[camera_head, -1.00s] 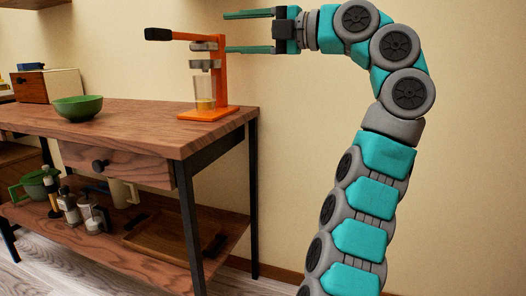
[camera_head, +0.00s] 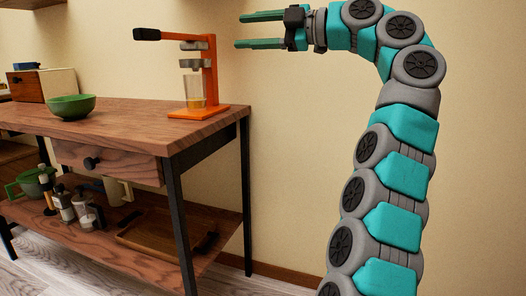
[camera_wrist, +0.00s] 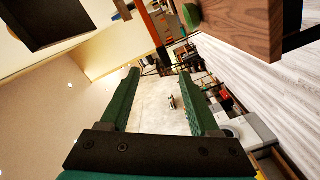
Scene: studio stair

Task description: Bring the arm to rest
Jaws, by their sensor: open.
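My gripper (camera_head: 262,30) is at the top middle of the head view, with its two green fingers apart and pointing left. It is empty. It is to the right of and higher than the orange press (camera_head: 211,80) on the table, with a gap between them. In the wrist view the open green fingers of my gripper (camera_wrist: 165,100) have nothing between them. My arm curves up from the lower right of the head view and bends left at the top.
A wooden table (camera_head: 150,125) holds the orange press, with a glass (camera_head: 195,93) in it, and a green bowl (camera_head: 72,107). Its lower shelf carries a wooden tray (camera_head: 150,235) and several bottles and jugs. Bare wall (camera_head: 285,150) lies between table and arm.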

